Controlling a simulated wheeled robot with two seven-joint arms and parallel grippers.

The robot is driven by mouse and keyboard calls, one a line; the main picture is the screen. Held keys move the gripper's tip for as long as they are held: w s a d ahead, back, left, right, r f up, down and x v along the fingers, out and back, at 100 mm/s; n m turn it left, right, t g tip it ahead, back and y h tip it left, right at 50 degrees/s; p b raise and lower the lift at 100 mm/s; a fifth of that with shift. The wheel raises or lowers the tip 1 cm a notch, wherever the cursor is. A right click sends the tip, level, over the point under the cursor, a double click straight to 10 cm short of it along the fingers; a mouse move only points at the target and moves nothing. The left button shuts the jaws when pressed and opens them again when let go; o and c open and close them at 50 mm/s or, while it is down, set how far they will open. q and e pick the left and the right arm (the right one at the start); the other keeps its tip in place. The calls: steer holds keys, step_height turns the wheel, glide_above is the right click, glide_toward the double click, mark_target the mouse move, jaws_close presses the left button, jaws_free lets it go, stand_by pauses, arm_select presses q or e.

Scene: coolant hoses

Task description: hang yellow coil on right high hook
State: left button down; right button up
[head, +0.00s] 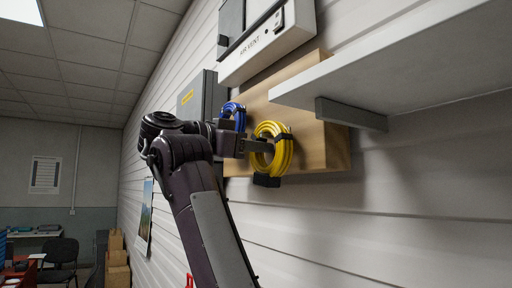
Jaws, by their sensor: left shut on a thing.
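The yellow coil (284,150) is a bundled hose ring with dark pieces at its upper right and at its bottom. My left gripper (262,146) reaches in from the left and is shut on the near left side of the coil. The coil is in front of the wooden board (312,147) on the wall, roughly upright. The right high hook cannot be made out; the coil, my gripper and the shelf cover parts of the board. I cannot tell whether the coil touches a hook. My right gripper is not in view.
A blue coil (238,113) is at the board's left, partly behind my left arm. A grey shelf (400,62) with a bracket (350,114) juts out at upper right, close to the coil. An air vent box (268,47) is above the board. The wall below is bare.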

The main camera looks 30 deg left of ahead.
arm_select(q)
steer(key=c, duration=1.1)
jaws_free()
steer(key=shift+c, duration=0.2)
steer(key=o, duration=0.6)
steer(key=shift+o, duration=0.2)
